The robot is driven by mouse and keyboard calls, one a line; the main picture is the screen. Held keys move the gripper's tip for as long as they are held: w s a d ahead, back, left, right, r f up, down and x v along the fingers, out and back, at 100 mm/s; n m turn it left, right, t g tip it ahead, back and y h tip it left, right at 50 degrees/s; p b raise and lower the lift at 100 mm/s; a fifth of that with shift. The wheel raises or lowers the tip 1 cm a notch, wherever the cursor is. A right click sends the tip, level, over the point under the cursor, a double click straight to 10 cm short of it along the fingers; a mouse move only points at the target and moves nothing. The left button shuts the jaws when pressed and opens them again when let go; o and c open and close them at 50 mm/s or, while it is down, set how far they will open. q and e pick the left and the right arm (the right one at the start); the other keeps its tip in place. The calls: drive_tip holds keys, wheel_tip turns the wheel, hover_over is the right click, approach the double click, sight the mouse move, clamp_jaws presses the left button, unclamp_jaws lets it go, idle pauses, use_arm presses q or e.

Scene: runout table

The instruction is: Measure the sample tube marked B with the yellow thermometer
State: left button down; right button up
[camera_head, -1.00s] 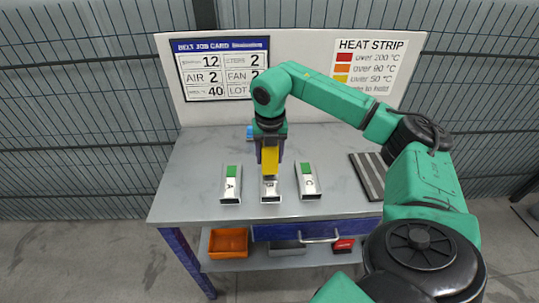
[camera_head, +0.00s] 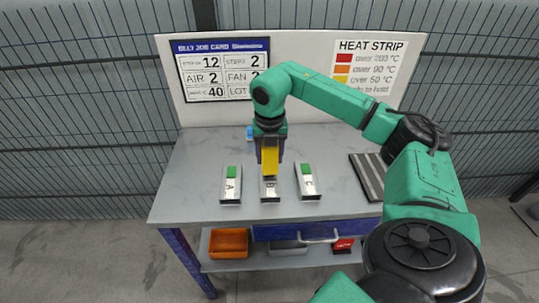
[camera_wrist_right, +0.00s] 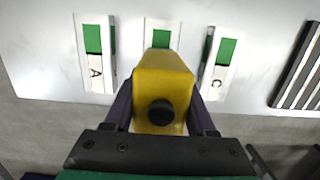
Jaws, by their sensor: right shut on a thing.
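My right gripper (camera_head: 269,150) is shut on the yellow thermometer (camera_head: 270,161), which also fills the middle of the right wrist view (camera_wrist_right: 161,85). The thermometer's lower end is over tube B (camera_head: 270,188), the middle one of a row of three. Whether it touches the tube cannot be told. In the wrist view the thermometer hides B's label, and only B's green part (camera_wrist_right: 161,38) shows. Tube A (camera_head: 231,185) lies to the left and tube C (camera_head: 307,181) to the right, both with green patches. My left gripper is not in view.
A grey table (camera_head: 195,165) bears the tubes. A dark striped rack (camera_head: 367,175) lies at its right, and a small blue thing (camera_head: 249,132) is behind my gripper. A sign board (camera_head: 300,75) stands at the back. An orange bin (camera_head: 229,242) is on the lower shelf.

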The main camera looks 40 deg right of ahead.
wheel_tip(320, 180, up, 7)
drive_tip(key=p, duration=0.5)
drive_tip(key=shift+f, duration=0.15)
drive_tip(key=shift+f, duration=0.1)
